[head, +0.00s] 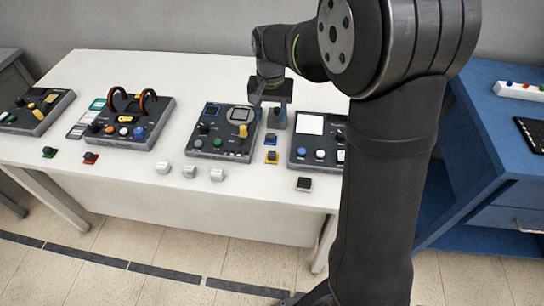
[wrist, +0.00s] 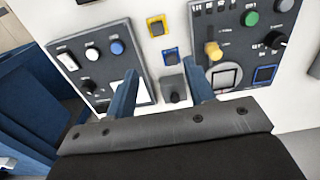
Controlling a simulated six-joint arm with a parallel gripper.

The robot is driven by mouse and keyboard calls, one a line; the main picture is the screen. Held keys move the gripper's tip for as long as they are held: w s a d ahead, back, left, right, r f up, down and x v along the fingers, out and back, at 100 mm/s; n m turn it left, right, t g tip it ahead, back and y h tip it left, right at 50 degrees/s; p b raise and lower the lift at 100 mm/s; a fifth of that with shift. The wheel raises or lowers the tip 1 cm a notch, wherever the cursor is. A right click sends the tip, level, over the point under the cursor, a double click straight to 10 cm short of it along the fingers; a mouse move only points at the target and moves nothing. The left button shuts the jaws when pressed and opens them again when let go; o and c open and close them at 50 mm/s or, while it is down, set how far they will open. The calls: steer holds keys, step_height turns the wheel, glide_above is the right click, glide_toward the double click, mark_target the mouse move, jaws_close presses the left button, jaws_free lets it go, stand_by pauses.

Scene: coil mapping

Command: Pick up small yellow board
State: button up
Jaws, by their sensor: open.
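The small yellow board (head: 272,157) lies flat near the front of the white table, with a dark part on top. In the wrist view the yellow board (wrist: 156,26) shows beyond my fingertips, between two large panels. A similar small blue board (wrist: 170,57) lies between it and my gripper; it also shows in the head view (head: 271,140). My gripper (wrist: 160,68) is open and empty, pointing down, with its blue fingers apart. In the head view my gripper (head: 270,104) is above the table, behind both small boards. A small grey board (wrist: 174,90) shows between the fingers.
A dark panel with a round dial (head: 205,143) stands left of the small boards, and another with a white screen (head: 297,152) stands right. Several white blocks (head: 190,171) lie along the front edge. A blue desk (head: 490,125) stands at right.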

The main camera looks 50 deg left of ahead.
glide_above(272, 154)
steer(key=f, duration=1.1)
steer(key=shift+w+a, duration=0.1)
steer(key=shift+a, duration=0.3)
steer(key=shift+d+f, duration=0.15)
steer(key=shift+f, duration=1.2)
steer(key=shift+d+f, duration=0.15)
steer(key=shift+f, duration=1.15)
steer(key=c, duration=1.1)
